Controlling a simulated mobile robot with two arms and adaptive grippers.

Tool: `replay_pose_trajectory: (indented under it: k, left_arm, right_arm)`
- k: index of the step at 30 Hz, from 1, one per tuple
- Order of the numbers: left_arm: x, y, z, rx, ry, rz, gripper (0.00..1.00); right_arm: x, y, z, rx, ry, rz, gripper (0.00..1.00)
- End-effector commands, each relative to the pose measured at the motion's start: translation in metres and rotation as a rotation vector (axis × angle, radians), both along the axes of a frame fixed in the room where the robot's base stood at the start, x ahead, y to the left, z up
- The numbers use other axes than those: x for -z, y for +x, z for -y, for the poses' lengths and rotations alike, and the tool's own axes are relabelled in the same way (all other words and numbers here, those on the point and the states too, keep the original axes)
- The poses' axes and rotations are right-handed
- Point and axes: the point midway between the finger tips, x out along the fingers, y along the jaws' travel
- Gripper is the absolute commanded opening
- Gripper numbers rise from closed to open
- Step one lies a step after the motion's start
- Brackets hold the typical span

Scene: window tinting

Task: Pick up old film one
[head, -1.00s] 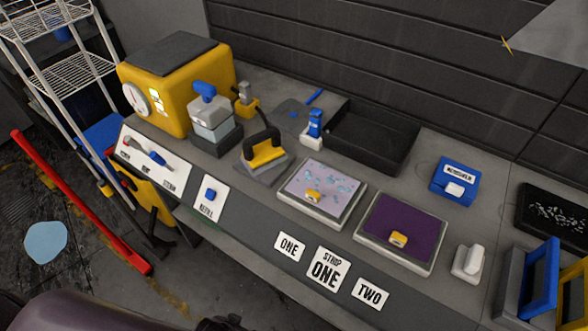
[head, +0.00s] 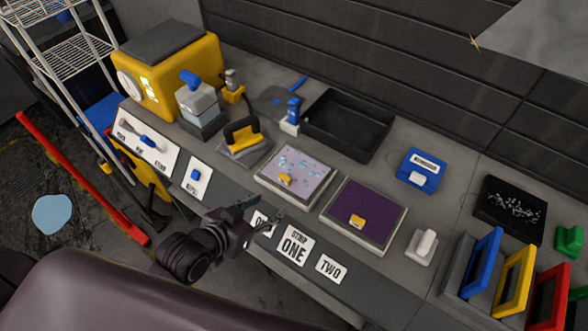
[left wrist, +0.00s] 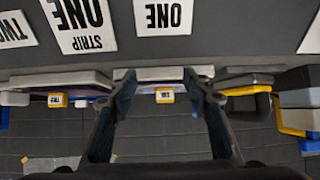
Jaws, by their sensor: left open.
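Old film one (head: 302,163) is a pale lilac, blotchy sheet on a light panel behind the "ONE" label, with a yellow tab (head: 286,179) at its front edge. My left gripper (head: 262,211) is open and empty over the front of the bench, partly covering the "ONE" label and apart from the film. In the left wrist view the yellow tab (left wrist: 165,95) shows between the two open fingers (left wrist: 160,88), beyond them; the film's surface is seen only edge-on. My right gripper is not in view.
A dark purple film (head: 372,208) with its own yellow tab lies on the panel to the right. A black tray (head: 345,124) stands behind. A yellow block tool (head: 242,134) sits left of the film, and a white-handled tool (head: 422,245) stands right of the purple panel.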

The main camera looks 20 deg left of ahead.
Motion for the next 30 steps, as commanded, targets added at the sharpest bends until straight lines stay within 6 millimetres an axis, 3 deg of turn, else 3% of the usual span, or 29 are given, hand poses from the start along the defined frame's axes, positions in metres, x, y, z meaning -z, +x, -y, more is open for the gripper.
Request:
replay_pose_trajectory:
  k: [4,9,30]
  left_arm:
    - [-0.033,0.019,0.002,0.023,-0.047,0.137,0.45]
    - [-0.047,0.031,0.004,0.029,-0.074,0.201,0.45]
    - [-0.015,0.090,0.023,0.029,-0.075,0.204,0.45]
  right_arm:
    - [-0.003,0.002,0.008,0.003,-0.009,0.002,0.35]
    - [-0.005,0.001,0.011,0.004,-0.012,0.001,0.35]
    - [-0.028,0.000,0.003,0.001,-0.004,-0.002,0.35]
